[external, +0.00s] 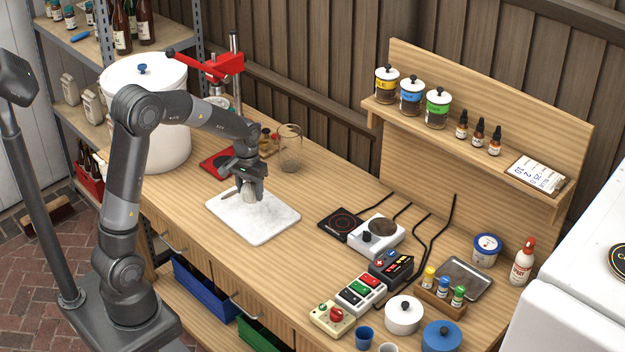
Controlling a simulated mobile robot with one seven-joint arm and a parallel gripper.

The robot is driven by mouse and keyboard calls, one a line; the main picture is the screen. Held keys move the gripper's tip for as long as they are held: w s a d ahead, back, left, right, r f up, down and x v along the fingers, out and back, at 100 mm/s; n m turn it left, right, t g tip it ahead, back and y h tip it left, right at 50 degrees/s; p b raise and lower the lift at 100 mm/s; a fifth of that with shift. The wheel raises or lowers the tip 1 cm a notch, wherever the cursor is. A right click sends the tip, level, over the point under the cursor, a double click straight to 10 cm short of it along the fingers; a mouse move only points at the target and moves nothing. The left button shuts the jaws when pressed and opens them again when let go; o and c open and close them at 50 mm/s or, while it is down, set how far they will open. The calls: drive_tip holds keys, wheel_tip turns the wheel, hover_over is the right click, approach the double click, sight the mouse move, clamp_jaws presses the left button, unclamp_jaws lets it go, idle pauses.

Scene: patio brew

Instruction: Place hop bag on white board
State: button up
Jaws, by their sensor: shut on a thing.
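The white board (262,226) lies flat on the wooden workbench, left of the middle. My gripper (249,190) points down over the board's upper left part and is shut on a small pale bag (249,195), which looks like the hop bag. The bag is partly hidden by the fingers. It is at or just above the board's surface; I cannot tell if it touches. A thin dark tool-like strip (229,195) shows at the board's left edge.
A red bottle capper (215,160) and a glass jar (290,148) stand behind the board. A large white pot (165,140) is at the left. Bare wood lies in front of the board.

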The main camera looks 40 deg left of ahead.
sight(250, 199)
drive_tip(key=shift+w+a+f, duration=0.1)
drive_tip(key=shift+a+f, duration=0.1)
drive_tip(key=shift+f, duration=1.95)
drive_tip(key=shift+f, duration=0.15)
drive_tip(key=o, duration=1)
